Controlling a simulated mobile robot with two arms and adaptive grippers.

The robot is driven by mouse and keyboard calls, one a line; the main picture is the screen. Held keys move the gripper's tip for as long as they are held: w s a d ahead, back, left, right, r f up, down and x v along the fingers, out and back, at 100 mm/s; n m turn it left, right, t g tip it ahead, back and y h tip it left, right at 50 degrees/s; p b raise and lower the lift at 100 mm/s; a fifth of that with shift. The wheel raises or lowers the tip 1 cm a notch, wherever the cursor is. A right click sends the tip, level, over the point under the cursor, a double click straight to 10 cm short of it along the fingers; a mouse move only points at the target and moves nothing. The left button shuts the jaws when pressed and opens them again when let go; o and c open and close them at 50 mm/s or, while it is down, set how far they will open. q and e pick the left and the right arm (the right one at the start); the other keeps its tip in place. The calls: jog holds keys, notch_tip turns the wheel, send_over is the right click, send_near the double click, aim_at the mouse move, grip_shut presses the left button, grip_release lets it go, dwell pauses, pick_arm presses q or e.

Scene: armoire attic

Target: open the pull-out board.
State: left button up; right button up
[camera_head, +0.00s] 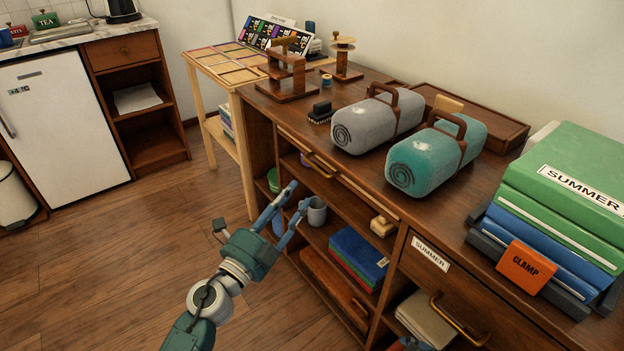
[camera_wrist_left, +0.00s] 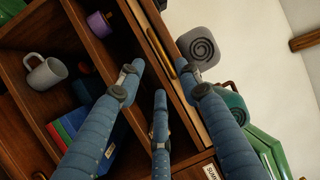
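The pull-out board (camera_head: 360,192) shows as a long, pale front edge just under the brown desktop. It looks flush with the desk front, with a brass handle (camera_head: 322,168) on it. In the left wrist view the pale board edge (camera_wrist_left: 168,32) and the brass handle (camera_wrist_left: 181,66) lie near the fingertips. My left gripper (camera_head: 299,193) is open, its fingers spread and empty, in front of the desk and a little below the handle. One fingertip overlaps the handle's end in the wrist view; I cannot tell whether they touch. My right gripper is not in view.
On the desk (camera_head: 375,170) stand a grey roll (camera_head: 376,122), a teal roll (camera_head: 435,158) and binders (camera_head: 560,190). Open shelves below hold a grey mug (camera_head: 317,211) and blue folders (camera_head: 357,257). A drawer (camera_head: 470,300) is at lower right.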

aim_at(315, 169)
pick_arm(q)
jog(key=b+x, duration=0.1)
jog(key=x, duration=0.8)
jog(key=shift+w, duration=0.2)
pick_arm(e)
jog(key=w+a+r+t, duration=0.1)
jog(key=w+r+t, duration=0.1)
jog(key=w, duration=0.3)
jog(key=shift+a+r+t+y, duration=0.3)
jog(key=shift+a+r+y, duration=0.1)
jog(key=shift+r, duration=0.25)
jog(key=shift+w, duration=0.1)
pick_arm(q)
grip_shut()
